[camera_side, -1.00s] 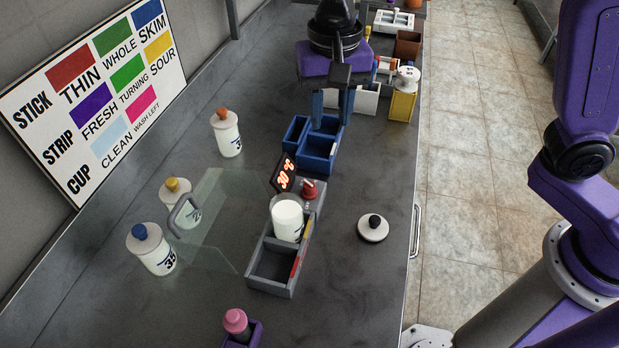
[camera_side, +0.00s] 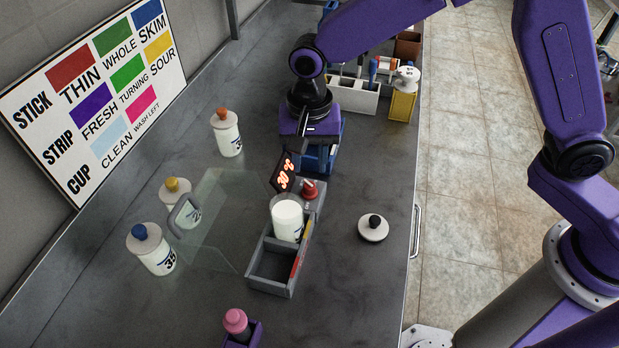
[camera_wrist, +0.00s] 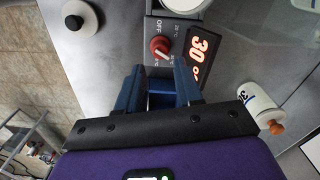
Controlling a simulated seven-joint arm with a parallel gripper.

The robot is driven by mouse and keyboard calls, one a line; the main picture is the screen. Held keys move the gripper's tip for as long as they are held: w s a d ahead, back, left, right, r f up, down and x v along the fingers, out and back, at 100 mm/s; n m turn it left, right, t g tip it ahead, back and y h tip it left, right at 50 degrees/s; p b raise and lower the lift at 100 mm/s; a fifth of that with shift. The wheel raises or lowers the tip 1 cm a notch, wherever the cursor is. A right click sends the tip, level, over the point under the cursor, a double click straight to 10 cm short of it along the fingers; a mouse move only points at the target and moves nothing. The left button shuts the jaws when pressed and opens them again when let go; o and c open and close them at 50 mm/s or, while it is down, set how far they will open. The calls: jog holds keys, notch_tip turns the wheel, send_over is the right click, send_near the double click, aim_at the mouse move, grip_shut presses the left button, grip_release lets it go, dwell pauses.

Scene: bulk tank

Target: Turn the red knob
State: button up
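The red knob (camera_side: 309,189) sits on a grey control box beside a tilted display (camera_side: 285,172) with lit orange digits. In the wrist view the knob (camera_wrist: 160,46) has a pale pointer mark, with an "OFF" label near it and the display (camera_wrist: 197,58) beside it showing 30. My gripper (camera_wrist: 159,68) has its two blue fingers apart, with the knob just beyond the tips and not between them.
A white cup (camera_side: 287,219) stands directly in front of the box, beside a clear shield (camera_side: 215,225). A lid with a black knob (camera_side: 373,228) lies right. Bottles stand left, including an orange-capped one (camera_side: 228,135). The bench's front right is clear.

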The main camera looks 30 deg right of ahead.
aim_at(310, 185)
notch_tip(310, 185, down, 6)
jog(key=shift+f, duration=0.1)
dwell(0.4)
grip_shut()
